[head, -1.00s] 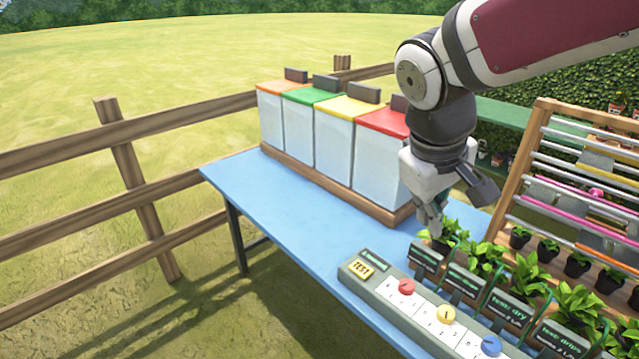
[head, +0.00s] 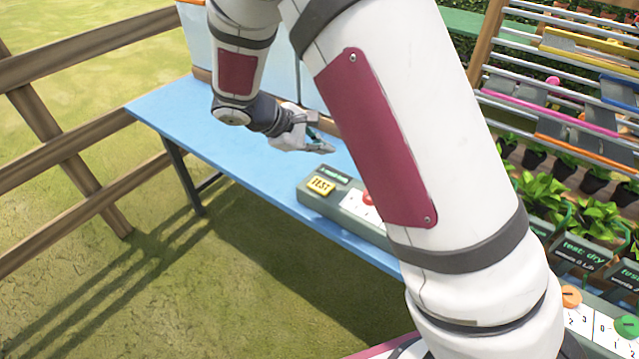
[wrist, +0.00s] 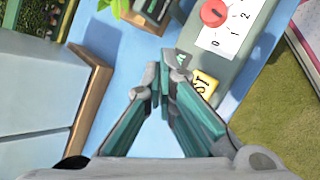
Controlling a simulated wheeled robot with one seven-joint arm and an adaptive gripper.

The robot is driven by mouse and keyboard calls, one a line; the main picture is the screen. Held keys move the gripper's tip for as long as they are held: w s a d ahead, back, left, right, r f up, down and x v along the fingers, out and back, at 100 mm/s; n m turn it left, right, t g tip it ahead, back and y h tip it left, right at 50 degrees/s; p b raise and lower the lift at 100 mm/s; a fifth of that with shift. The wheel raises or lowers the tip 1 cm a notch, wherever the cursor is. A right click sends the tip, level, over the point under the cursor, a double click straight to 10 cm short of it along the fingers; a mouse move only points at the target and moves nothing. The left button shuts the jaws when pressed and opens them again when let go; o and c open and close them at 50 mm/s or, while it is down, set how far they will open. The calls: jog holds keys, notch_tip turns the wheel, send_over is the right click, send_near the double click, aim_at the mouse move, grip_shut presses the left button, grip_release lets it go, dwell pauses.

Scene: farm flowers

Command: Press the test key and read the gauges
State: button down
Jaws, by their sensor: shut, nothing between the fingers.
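The yellow TEST key (head: 321,186) sits at the left end of the grey panel (head: 312,202), which stands on the blue table. In the wrist view the key (wrist: 204,84) is partly behind a finger. My gripper (head: 328,149) is shut and empty. In the head view its tips show just above and behind the key; I cannot tell if they touch it. A red dial (wrist: 213,13) sits on a white strip marked 0, 1, 2. Further along are an orange dial (head: 571,296) and a green dial (head: 627,324). My arm hides the panel's middle.
Potted plants with dark signs line the panel's back; one sign (head: 585,255) reads "test: dry". White bins (head: 201,45) stand on a wooden base behind my gripper. A rack (head: 590,80) is at the right, a fence (head: 60,165) at the left. The table's left end is clear.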

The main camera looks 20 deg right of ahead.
aim_at(322, 187)
jog(key=shift+f, duration=0.1)
jog(key=shift+f+b, duration=2.5)
jog(key=shift+f, duration=1.8)
jog(key=shift+f, duration=0.15)
jog(key=shift+f, duration=0.25)
jog(key=shift+f+b, duration=0.5)
jog(key=shift+b, duration=0.05)
jog(key=shift+r, duration=0.1)
jog(key=shift+r+p, duration=0.6)
jog(key=shift+r, duration=0.25)
jog(key=shift+r, duration=0.1)
jog(key=shift+r+p, duration=1.45)
jog(key=shift+r, duration=0.95)
